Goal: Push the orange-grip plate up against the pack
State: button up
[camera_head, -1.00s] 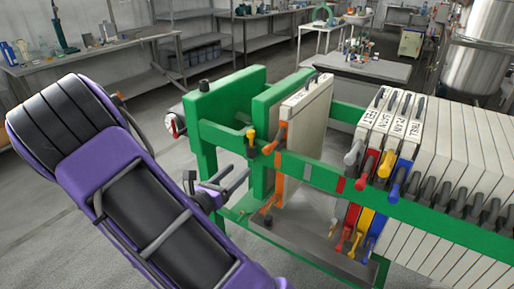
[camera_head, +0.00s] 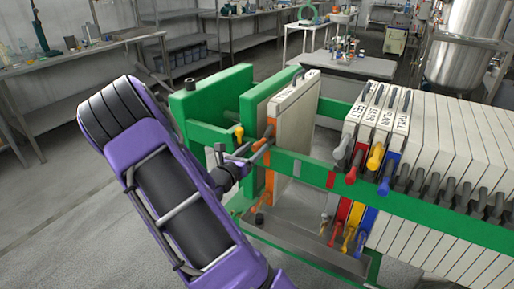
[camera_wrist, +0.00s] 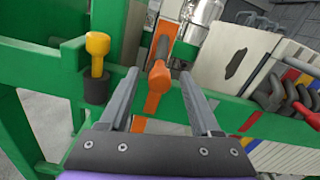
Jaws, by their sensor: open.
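The orange-grip plate (camera_head: 296,115) is a pale slab with an orange edge. It hangs upright between the green rails, close to the green end plates on its left. Its orange grip (camera_wrist: 158,78) sticks out over the near rail. The pack (camera_head: 450,135) is a row of pale plates on the right, with a clear gap between it and the orange-grip plate. Its first plates have cloth labels and grey, red, yellow and blue grips. My gripper (camera_head: 246,155) is open at the orange grip. In the wrist view the grip shows between the two fingers, with no clear contact.
The green near rail (camera_head: 312,170) runs along the press front. A yellow knob (camera_wrist: 98,55) stands left of my fingers. A metal tray (camera_head: 300,238) lies below the gap. Benches and a steel tank (camera_head: 462,45) stand behind.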

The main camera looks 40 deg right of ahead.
jog(key=shift+x, duration=0.95)
grip_shut()
dwell(0.8)
